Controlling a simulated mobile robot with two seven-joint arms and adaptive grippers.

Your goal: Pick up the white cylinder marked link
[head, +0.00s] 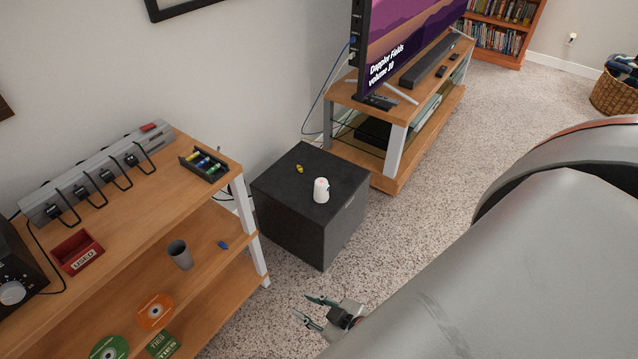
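A small white cylinder (321,190) with a rounded top and a dark and red mark stands upright on top of a black cube-shaped box (290,192). Any lettering on it is too small to read. My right gripper (315,309) is low in front of the box, over the carpet. Its two fingers are spread apart with nothing between them. It is well apart from the cylinder. My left gripper is not in view.
A small yellow item (299,169) lies near the cylinder. A wooden shelf (150,215) with a power strip (98,175), battery tray (204,164) and cup (180,255) stands left. A TV stand (400,130) is behind right. Carpet (420,190) is open to the right.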

